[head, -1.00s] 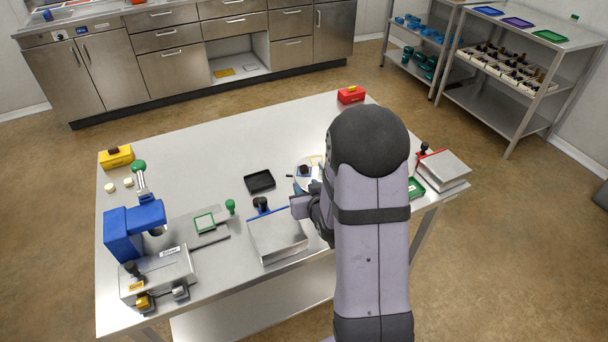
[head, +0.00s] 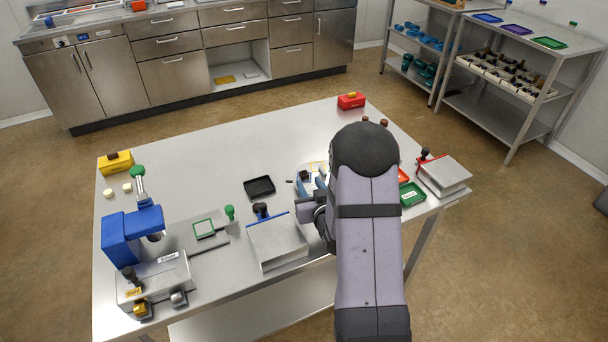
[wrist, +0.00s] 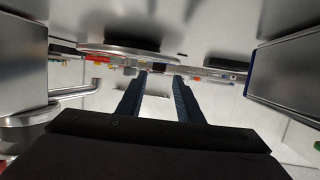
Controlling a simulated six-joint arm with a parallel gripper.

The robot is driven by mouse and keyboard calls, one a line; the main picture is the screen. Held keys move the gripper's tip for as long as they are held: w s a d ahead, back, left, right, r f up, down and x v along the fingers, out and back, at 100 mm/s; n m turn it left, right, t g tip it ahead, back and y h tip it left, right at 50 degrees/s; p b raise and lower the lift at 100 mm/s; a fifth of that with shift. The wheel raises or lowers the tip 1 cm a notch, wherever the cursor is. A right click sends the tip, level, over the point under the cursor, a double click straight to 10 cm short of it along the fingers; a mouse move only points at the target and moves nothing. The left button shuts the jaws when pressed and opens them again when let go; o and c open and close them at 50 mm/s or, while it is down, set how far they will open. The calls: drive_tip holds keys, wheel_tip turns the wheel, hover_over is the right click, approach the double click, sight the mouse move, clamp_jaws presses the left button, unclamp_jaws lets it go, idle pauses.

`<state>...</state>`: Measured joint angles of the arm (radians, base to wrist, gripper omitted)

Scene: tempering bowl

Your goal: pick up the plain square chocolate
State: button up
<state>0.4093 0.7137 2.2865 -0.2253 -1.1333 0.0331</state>
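A small dark square piece (head: 304,176) lies at the edge of a pale round dish (head: 313,166) in the head view. It looks like the plain square chocolate, but it is too small to tell its surface. My gripper (head: 311,182) is low over the table beside it, with its blue fingers close around or next to the piece. In the wrist view the two dark blue fingers of my gripper (wrist: 160,75) stand apart, with a gap between them. I cannot make out a piece held there. My arm hides part of the dish.
A black tray (head: 259,188) lies left of the dish. A grey box with a blue edge (head: 277,242) stands in front. A green tray (head: 411,194) and a silver block (head: 443,174) are at right. A blue press (head: 132,233) stands at left.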

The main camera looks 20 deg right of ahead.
sight(304, 174)
drive_tip(key=p+x, duration=0.1)
drive_tip(key=x, duration=0.2)
drive_tip(key=shift+w+d+r, duration=0.15)
drive_tip(key=shift+w+r, duration=0.05)
drive_tip(key=shift+p+x, duration=0.3)
drive_tip(key=shift+x, duration=0.55)
drive_tip(key=shift+f, duration=0.15)
clamp_jaws()
